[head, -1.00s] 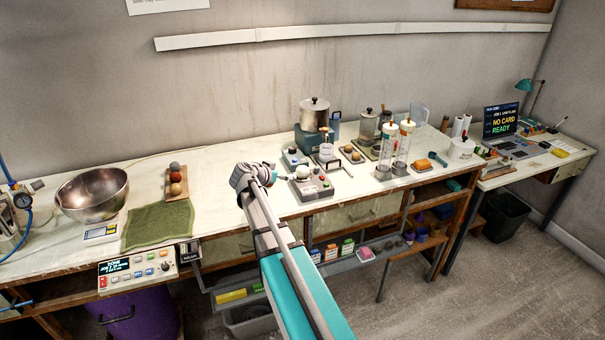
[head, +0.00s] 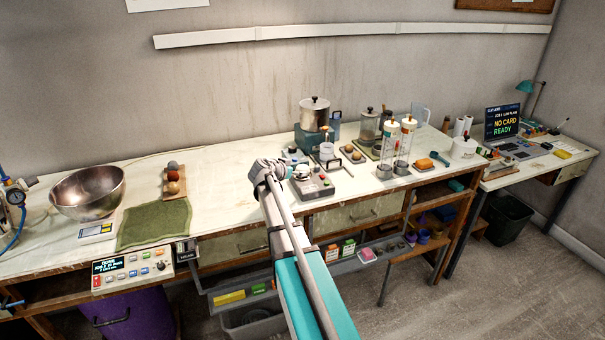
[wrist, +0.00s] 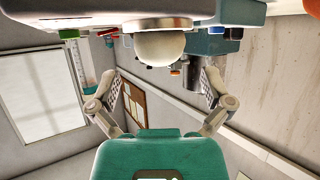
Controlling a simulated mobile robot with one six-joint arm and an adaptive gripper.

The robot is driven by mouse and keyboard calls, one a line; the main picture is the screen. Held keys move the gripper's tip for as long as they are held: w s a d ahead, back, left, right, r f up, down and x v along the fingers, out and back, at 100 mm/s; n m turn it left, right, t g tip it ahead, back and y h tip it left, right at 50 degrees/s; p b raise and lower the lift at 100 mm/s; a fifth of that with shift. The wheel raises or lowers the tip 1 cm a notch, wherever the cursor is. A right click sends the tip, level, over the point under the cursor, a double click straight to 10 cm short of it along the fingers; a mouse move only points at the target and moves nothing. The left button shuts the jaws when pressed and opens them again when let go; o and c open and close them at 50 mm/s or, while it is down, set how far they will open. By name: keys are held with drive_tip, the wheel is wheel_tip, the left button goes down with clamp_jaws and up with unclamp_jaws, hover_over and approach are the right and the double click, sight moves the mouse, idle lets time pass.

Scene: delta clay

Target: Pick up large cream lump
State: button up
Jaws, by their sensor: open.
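The large cream lump (wrist: 160,48) is a smooth, pale, rounded ball. It rests on a grey device with buttons (head: 317,188), which also shows along the top of the wrist view (wrist: 60,12). In the head view the lump (head: 301,171) is small and partly hidden beside my gripper (head: 268,170). My gripper also shows in the wrist view (wrist: 158,80). Its two fingers are spread wide and empty. The lump lies ahead of the gap between them, apart from both fingers.
A lidded pot (head: 314,114) and clear cylinders (head: 389,145) stand behind and right of the device. A small tray of lumps (head: 352,155) is nearby.

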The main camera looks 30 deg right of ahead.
sight(299, 169)
drive_tip(key=shift+b+x, duration=1.1)
drive_tip(key=shift+x, duration=1.55)
drive_tip(key=shift+r, duration=0.1)
drive_tip(key=shift+c, duration=0.3)
drive_tip(key=c, duration=1)
drive_tip(key=shift+c, duration=0.2)
